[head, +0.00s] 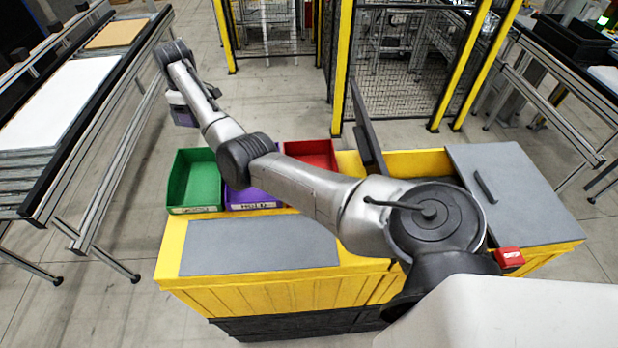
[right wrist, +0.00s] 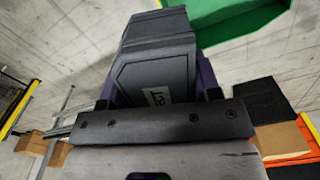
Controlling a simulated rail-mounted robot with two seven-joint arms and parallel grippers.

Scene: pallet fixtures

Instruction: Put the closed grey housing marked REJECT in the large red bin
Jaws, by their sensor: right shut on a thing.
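My right arm reaches across to the far left of the head view, where its gripper (head: 182,108) is held up in the air beyond the bins. In the right wrist view the right gripper (right wrist: 160,93) is shut on a dark grey housing (right wrist: 150,72), which looks closed; the letters "ECT" show on its label. The large red bin (head: 318,148) stands behind my right forearm in the head view, which hides its front. The held housing is up and to the left of that bin, apart from it. My left gripper is not in view.
A green bin (head: 193,179) and a purple bin marked HOLD (head: 256,198) stand left of the red bin, behind the yellow bench (head: 172,252). A roller conveyor (head: 62,95) runs along the left. Yellow-posted mesh fencing (head: 408,70) stands at the back.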

